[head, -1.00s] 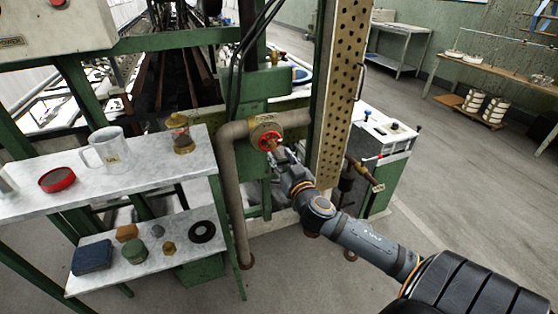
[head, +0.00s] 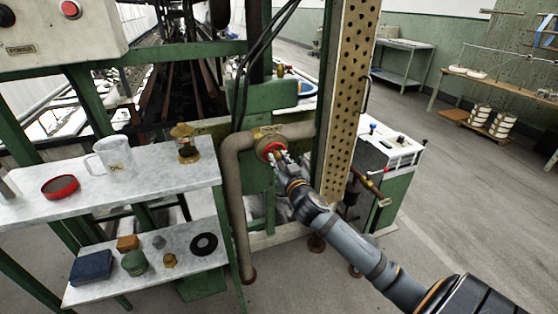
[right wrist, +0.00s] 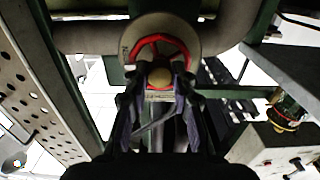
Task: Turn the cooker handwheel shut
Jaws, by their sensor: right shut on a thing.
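The cooker handwheel (head: 268,150) is a small red wheel on a brass-coloured round mount, on a grey-brown pipe beside the green frame. In the right wrist view the red handwheel (right wrist: 148,44) shows upside of a round tan hub, straight ahead of the fingers. My right gripper (head: 279,158) is at the wheel, its fingers on the rim. In the right wrist view my right gripper (right wrist: 160,80) has its two fingers either side of the hub, closed on the wheel. The fingertips hide part of the rim. My left gripper is not in view.
A perforated tan column (head: 345,100) stands just right of the wheel. The bent pipe (head: 234,200) runs down on its left. A marble shelf (head: 120,185) holds a glass mug, a red tin and a brass lamp. Open floor lies to the right.

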